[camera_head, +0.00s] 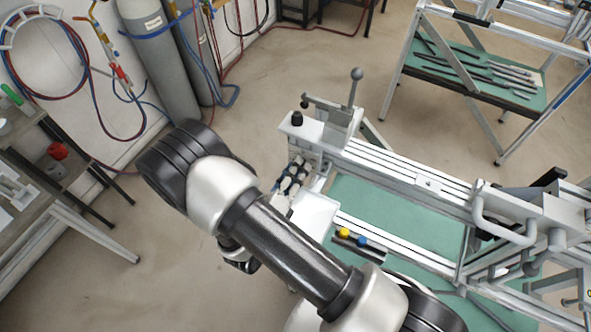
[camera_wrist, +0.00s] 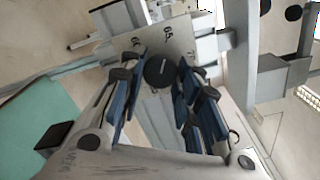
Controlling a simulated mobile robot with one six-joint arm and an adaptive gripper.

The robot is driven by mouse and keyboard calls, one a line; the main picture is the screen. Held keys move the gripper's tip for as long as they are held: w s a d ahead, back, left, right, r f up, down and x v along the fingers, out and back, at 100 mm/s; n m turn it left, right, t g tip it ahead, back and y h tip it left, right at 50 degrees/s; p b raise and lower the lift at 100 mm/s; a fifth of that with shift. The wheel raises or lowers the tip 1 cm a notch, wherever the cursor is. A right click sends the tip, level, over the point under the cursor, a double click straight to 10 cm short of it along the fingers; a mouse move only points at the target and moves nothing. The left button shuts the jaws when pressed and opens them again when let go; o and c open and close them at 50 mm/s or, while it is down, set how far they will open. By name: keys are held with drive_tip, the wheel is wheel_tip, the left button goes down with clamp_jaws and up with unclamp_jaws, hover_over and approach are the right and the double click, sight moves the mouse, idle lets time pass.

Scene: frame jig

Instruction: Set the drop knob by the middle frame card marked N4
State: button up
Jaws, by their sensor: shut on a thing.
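In the wrist view, a round black knob (camera_wrist: 159,71) sits on a pale plate (camera_wrist: 150,42) with printed dial marks around it. Some of the digits are turned or partly hidden, so I cannot read the setting. My gripper (camera_wrist: 162,76) has its blue-padded fingers on either side of the knob and is shut on it. No card marked N4 is legible in either view.
The metal frame jig (camera_head: 395,166) spans the right half of the head view, with an upright ball-ended lever (camera_head: 355,90) and a black cap (camera_head: 297,118). Yellow (camera_head: 344,232) and blue (camera_head: 362,241) buttons lie near my arm. A shelf (camera_head: 28,180) and gas cylinders (camera_head: 160,65) stand left.

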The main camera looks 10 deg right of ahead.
idle(0.3)
drive_tip(key=o, duration=1.1)
drive_tip(key=v, duration=1.2)
